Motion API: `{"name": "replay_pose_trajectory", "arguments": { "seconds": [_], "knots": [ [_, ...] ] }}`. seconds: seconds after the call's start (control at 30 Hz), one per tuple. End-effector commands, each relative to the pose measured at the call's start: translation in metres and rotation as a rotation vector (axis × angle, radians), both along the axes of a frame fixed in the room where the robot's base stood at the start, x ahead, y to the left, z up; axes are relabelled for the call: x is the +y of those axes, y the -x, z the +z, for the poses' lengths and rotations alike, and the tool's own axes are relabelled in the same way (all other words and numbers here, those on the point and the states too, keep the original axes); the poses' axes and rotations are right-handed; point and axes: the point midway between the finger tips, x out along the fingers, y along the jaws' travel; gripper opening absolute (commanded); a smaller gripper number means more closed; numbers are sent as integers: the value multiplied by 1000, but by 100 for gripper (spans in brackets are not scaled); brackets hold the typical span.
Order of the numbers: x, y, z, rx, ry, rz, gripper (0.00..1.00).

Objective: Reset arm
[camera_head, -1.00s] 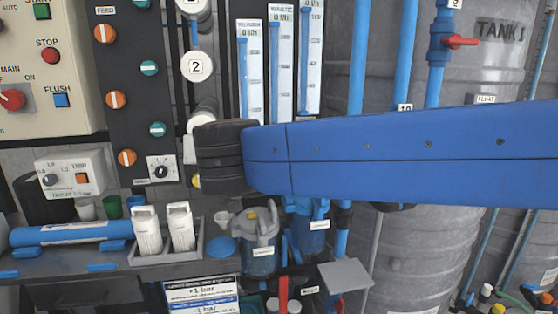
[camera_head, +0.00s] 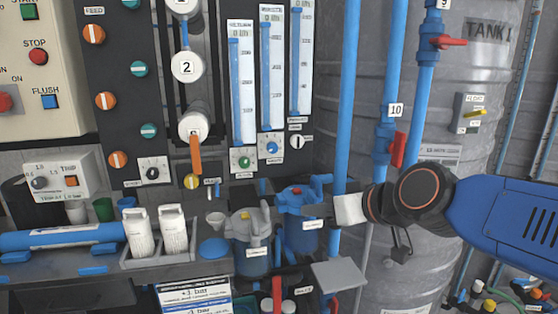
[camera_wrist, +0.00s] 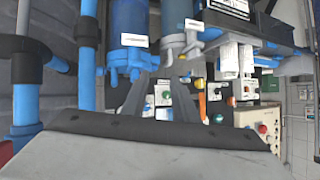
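My arm reaches in from the right in the head view. My gripper (camera_head: 312,211) points left, in front of the blue-topped filter housing (camera_head: 300,210), and I cannot tell whether it touches it. The wrist view is upside down. There, the two dark fingers of my gripper (camera_wrist: 163,80) stand apart with nothing seen between them. The blue filter housing also shows in the wrist view (camera_wrist: 128,50), just beyond the left finger.
A grey-topped filter housing (camera_head: 250,228) stands left of the blue one. A vertical blue pipe with a red valve handle (camera_head: 398,149) and the grey tank (camera_head: 465,85) are behind my arm. A small grey plate (camera_head: 338,275) juts out below. White bottles (camera_head: 138,232) stand in a tray at left.

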Motion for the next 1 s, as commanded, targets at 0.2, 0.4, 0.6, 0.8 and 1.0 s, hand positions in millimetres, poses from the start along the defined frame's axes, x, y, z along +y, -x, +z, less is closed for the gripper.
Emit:
{"name": "replay_pose_trajectory", "arguments": {
  "seconds": [0.2,0.4,0.6,0.8,1.0],
  "knots": [
    [-82,52,-76,228,126,-126,27],
    [-153,109,-135,439,237,-299,27],
    [-194,149,-164,563,298,-427,27],
    [-202,159,-170,591,312,-456,27],
    [-202,158,-169,589,312,-453,27]
  ]
}}
